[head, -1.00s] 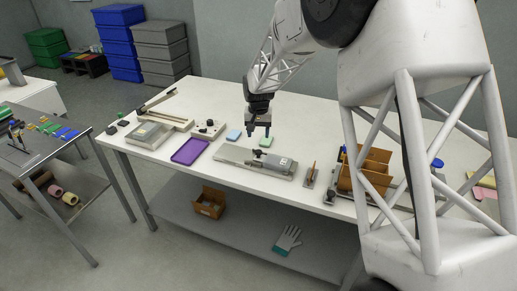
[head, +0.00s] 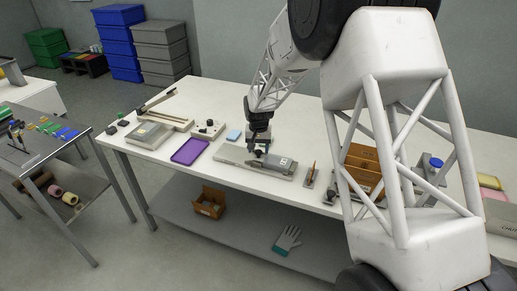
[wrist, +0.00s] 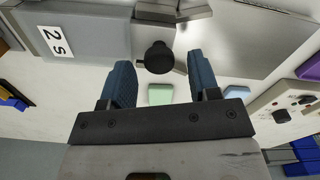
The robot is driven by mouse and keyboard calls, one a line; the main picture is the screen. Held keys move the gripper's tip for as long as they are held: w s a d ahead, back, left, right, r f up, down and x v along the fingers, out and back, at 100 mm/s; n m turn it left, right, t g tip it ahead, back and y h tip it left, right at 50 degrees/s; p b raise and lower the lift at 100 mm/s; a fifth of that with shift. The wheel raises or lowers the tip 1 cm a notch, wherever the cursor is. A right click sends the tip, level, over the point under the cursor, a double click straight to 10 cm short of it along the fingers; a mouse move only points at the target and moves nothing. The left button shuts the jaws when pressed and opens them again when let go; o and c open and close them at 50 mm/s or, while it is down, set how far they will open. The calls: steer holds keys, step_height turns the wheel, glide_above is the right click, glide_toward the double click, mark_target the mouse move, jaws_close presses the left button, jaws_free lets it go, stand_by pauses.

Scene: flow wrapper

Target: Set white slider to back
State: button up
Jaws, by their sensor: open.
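A long grey machine (head: 228,157) lies on the white table, with a grey block (head: 280,162) on its right part. In the wrist view this block (wrist: 80,28) carries a "2 S" label. A round black knob (wrist: 159,57) stands by the block's end, on a pale metal part. Which part is the white slider, I cannot tell for sure. My gripper (head: 259,150) is low over the machine at the knob. In the wrist view its blue fingers (wrist: 160,72) are open, one on each side of the knob, with gaps showing.
A control box (head: 208,128) and purple tray (head: 190,151) are to the left. A brown organiser (head: 362,168) stands to the right.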

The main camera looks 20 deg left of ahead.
steer(key=shift+f, duration=0.15)
jaws_close()
steer(key=a, duration=1.7)
jaws_free()
step_height(320, 180, up, 8)
stand_by(0.7)
